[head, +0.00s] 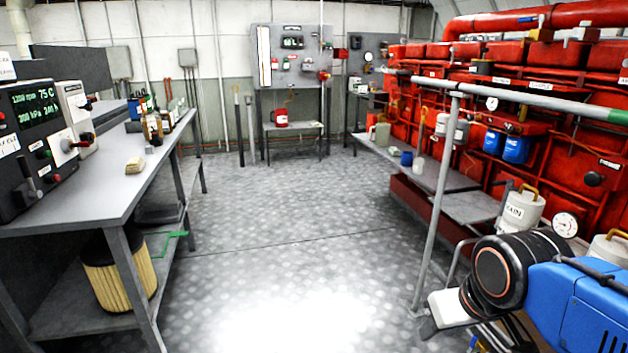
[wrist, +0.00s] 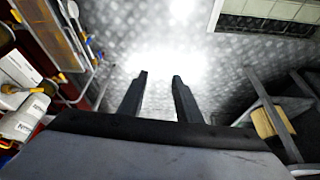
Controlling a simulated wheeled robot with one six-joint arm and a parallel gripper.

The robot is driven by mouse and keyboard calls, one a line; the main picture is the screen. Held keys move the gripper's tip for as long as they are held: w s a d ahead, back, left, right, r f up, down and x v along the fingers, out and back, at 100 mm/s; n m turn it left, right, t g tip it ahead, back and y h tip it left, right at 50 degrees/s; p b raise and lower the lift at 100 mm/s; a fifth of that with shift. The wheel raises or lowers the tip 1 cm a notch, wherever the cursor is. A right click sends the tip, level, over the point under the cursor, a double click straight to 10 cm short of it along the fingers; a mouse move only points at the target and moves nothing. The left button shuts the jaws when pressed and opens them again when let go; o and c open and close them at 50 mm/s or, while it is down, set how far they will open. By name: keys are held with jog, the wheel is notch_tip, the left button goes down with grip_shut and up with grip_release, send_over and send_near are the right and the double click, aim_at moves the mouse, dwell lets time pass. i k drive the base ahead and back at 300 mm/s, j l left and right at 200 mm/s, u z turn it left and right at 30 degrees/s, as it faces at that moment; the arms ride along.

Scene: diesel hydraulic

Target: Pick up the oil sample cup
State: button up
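My gripper (wrist: 161,85) shows in the wrist view with its two dark fingers apart and nothing between them; bare floor lies beyond. In the head view my arm is at the lower right, and the fingers cannot be made out. No cup is clearly marked as the oil sample cup. A small white cup (head: 420,166) stands on the grey ledge beside the red engine, next to a blue cup (head: 406,158). Either could be it; I cannot tell. Both are well away from my arm.
The left bench (head: 110,195) carries a control console (head: 42,125) and several small bottles. A pleated filter (head: 118,270) stands on its lower shelf. A grey railing (head: 436,190) stands between the aisle and the red engine (head: 560,130). The middle floor is clear.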

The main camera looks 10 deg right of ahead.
aim_at(419, 162)
jog(key=i+z, duration=0.4)
jog(key=i, duration=0.15)
jog(key=i+j+z, duration=0.25)
jog(key=i+z, duration=0.15)
jog(key=i+j, duration=0.3)
jog(key=i+j+z, duration=0.1)
jog(key=i+j, duration=0.25)
jog(key=j, duration=0.15)
jog(key=i+j, duration=0.3)
jog(key=i+j+z, duration=0.1)
jog(key=i+j, duration=0.2)
jog(key=j, duration=0.2)
jog(key=i+j, duration=0.3)
jog(key=j, duration=0.15)
